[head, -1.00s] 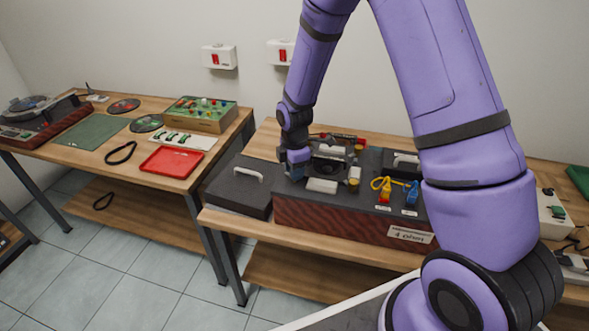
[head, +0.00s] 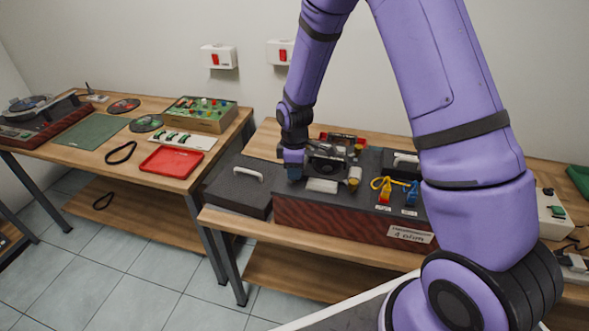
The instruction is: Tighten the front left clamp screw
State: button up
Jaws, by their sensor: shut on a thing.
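My gripper (head: 293,165) points down at the left end of the dark-topped, red-sided box labelled "4 ohm" (head: 350,222). It is shut, at the left side of the black clamp fixture (head: 327,166) on that box. The front left clamp screw is hidden by the gripper, so I cannot see how the fingers sit on it. Other brass-coloured clamp screws show at the fixture's right side, one at the front right (head: 354,177). A pale block (head: 322,186) lies in front of the fixture.
A yellow plug (head: 385,189) and a blue plug (head: 411,193) stand right of the fixture. A dark case lid with a pale handle (head: 244,188) is to the left. A red tray (head: 171,162) lies on the left table. My arm hides part of the right bench.

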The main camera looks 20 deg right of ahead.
jog(key=m, duration=0.4)
jog(key=shift+m, duration=0.3)
jog(key=m, duration=0.3)
jog(key=shift+m, duration=0.4)
jog(key=m, duration=0.4)
jog(key=shift+m, duration=2.1)
jog(key=o, duration=0.9)
jog(key=shift+r, duration=0.1)
